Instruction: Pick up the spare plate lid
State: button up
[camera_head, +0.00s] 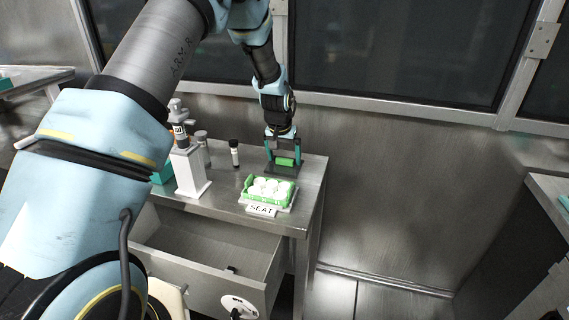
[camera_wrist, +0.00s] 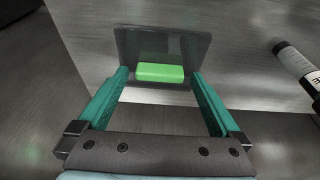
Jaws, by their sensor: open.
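The spare plate lid appears to be a dark, see-through flat plate (camera_head: 283,171) with a green block-shaped grip on top, at the back right corner of the metal bench. It also shows in the wrist view (camera_wrist: 160,42), ahead of the fingers. My gripper (camera_head: 284,159) points down over it, its teal fingers apart on either side of the green grip. In the wrist view my gripper (camera_wrist: 159,74) is open, with the grip between and slightly beyond the fingertips. I see a gap on both sides and cannot tell the exact height.
A green rack of white round items (camera_head: 268,188) sits in front of the lid, with a "SEAT" label (camera_head: 262,210). A dark-capped vial (camera_head: 234,153) and a white dispenser stand (camera_head: 190,171) are to the left. An open drawer (camera_head: 205,250) juts out below the metal bench (camera_head: 222,198).

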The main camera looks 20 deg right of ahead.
jog(key=shift+c, duration=0.4)
jog(key=c, duration=1.2)
jog(key=shift+r, duration=0.1)
